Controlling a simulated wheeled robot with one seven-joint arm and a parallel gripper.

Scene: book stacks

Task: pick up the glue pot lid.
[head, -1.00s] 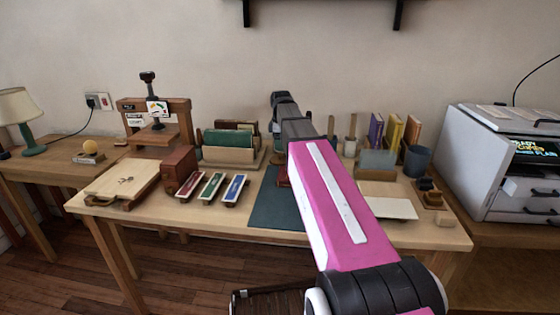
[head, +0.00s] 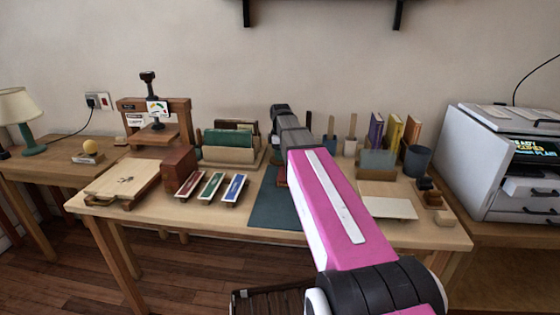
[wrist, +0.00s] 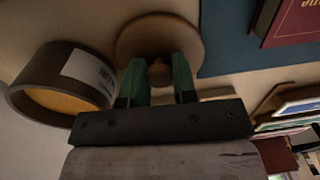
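The glue pot lid (wrist: 133,35) is a round brown wooden disc with a small knob, at the top middle of the wrist view. My gripper (wrist: 161,72) has its two green fingers close on either side of the knob, with the knob filling the narrow gap. It looks shut on the knob. Whether the lid still touches the table cannot be told. The glue pot (wrist: 50,82), dark with a pale label and an amber inside, is to the left of the lid. In the head view my arm hides the lid and gripper.
A dark green mat (head: 272,208) lies beside the lid, with a red book (wrist: 295,22) on it in the wrist view. Three coloured trays (head: 211,187) are left of the mat. A wooden press (head: 155,125) and a dark cup (head: 417,162) stand further out.

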